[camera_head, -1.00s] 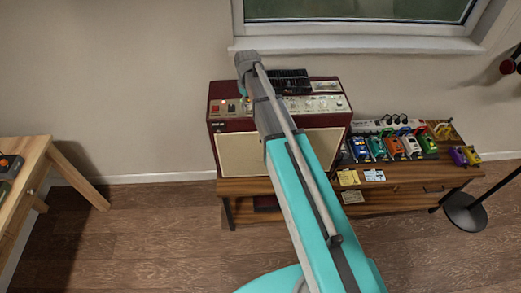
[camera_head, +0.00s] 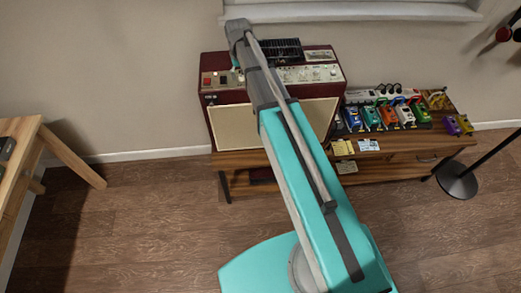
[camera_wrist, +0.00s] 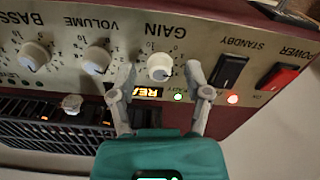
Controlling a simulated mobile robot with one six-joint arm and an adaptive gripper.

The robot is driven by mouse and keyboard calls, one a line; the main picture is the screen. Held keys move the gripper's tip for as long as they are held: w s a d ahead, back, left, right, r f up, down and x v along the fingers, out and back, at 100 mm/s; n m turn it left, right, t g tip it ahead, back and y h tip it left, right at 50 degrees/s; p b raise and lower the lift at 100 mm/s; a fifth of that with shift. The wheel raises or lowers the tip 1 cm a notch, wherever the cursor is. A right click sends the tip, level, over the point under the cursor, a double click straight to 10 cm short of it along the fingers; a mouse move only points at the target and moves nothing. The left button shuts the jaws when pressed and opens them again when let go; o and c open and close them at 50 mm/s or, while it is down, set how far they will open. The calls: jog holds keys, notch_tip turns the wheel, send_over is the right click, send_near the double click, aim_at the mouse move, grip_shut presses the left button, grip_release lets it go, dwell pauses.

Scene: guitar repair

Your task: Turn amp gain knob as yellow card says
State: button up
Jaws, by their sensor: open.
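The dark red amp (camera_head: 209,122) stands on the wooden bench, its control panel partly behind my arm in the head view. In the wrist view the panel is upside down, and the white GAIN knob (camera_wrist: 159,67) sits between my fingertips. My gripper (camera_wrist: 159,74) is open, one finger on each side of the knob in the picture; I cannot tell whether either touches it. The knob's pointer is too small to read for sure. A yellow card (camera_head: 343,147) lies at the bench's front edge, its writing too small to read.
White VOLUME (camera_wrist: 96,60) and BASS (camera_wrist: 33,56) knobs are left of GAIN. A black STANDBY switch (camera_wrist: 229,70) and red POWER switch (camera_wrist: 278,78) are right. An amber display (camera_wrist: 148,92) is partly hidden; a green light (camera_wrist: 178,97) glows. Colourful pedals (camera_head: 387,116) stand beside the amp.

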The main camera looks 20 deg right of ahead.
jog(key=m, duration=0.5)
notch_tip(320, 180, up, 14)
jog(key=p, duration=1.4)
jog(key=s+d+f+n+b, duration=0.1)
jog(key=s+f+n+b, duration=0.1)
jog(key=s+f+b, duration=0.5)
jog(key=s+f+n+b, duration=0.2)
jog(key=s+n, duration=0.1)
jog(key=s, duration=0.8)
jog(key=s+f+b, duration=0.3)
jog(key=f+b, duration=2.3)
jog(key=shift+s+d, duration=0.2)
dwell(0.3)
jog(key=shift+s, duration=0.1)
dwell(0.3)
